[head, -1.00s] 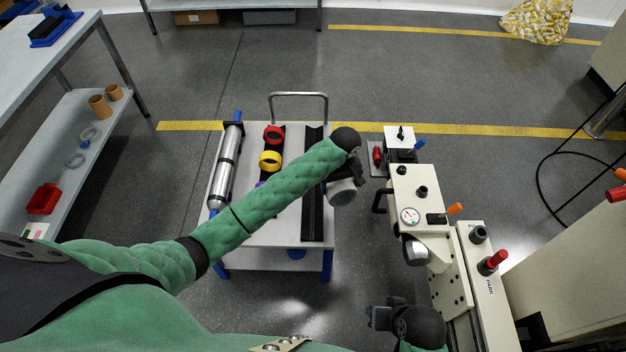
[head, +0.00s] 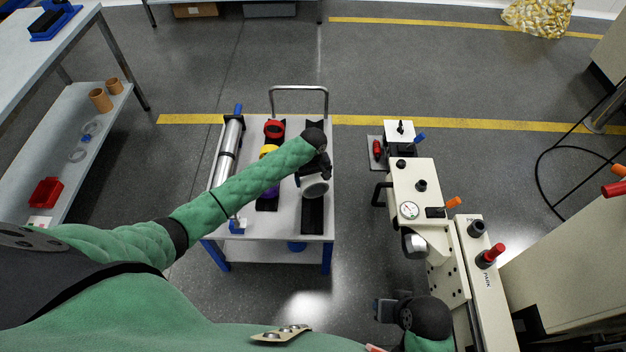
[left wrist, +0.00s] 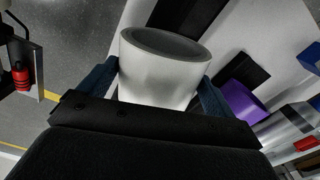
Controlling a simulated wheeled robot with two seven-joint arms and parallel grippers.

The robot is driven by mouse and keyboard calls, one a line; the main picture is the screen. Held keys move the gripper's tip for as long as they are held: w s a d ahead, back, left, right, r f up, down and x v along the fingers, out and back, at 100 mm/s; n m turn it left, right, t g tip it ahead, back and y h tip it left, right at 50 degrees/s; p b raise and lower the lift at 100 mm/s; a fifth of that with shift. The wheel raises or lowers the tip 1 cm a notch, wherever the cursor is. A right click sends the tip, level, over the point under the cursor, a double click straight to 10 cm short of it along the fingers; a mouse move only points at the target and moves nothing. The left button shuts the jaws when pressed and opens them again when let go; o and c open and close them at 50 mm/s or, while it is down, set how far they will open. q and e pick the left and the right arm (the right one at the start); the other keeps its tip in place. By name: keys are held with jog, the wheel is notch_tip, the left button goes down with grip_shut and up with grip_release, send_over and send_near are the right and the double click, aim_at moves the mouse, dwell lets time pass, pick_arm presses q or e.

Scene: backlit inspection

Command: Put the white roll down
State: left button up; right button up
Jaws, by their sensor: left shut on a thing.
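The white roll (left wrist: 160,70) is between the two fingers of my left gripper (left wrist: 160,88) in the left wrist view, and the fingers are shut on it. In the head view the white roll (head: 314,186) shows below the left gripper (head: 318,172), over the black strip (head: 313,215) on the right side of the cart. I cannot tell whether the roll touches the strip. My right gripper (head: 384,309) is at the bottom, away from the cart; its fingers are too small and dark to read.
The cart top (head: 290,205) also carries a red roll (head: 274,129), a yellow roll (head: 268,151), a purple roll (head: 270,191) and a silver cylinder (head: 229,150). A cream machine (head: 415,185) stands to the right. A handle rail (head: 299,88) rises at the cart's far end.

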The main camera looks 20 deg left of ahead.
pick_arm(q)
jog(key=shift+f, duration=0.75)
jog(key=shift+c, duration=0.9)
jog(key=o, duration=0.9)
jog(key=shift+f, duration=0.15)
notch_tip(320, 180, up, 12)
jog(key=shift+f, duration=0.1)
jog(key=s+d+f+m+h, duration=0.1)
jog(key=s+d+m, duration=0.1)
jog(key=s+d, duration=0.35)
jog(key=s+d+f+m+t+h, duration=0.1)
jog(key=s+d+f+m, duration=0.1)
jog(key=s, duration=0.6)
jog(key=s+d+f+m+h, duration=0.1)
jog(key=s+d+m, duration=0.1)
jog(key=s+d, duration=0.35)
jog(key=s+r+m, duration=0.1)
jog(key=s+r, duration=0.1)
jog(key=s, duration=0.4)
jog(key=s+a+r+m+t, duration=0.1)
jog(key=s+r, duration=0.1)
jog(key=s, duration=0.5)
jog(key=s+a+r+m+t, duration=0.1)
jog(key=s+r, duration=0.1)
jog(key=s, duration=0.5)
jog(key=shift+s+a, duration=0.1)
jog(key=shift+a, duration=0.1)
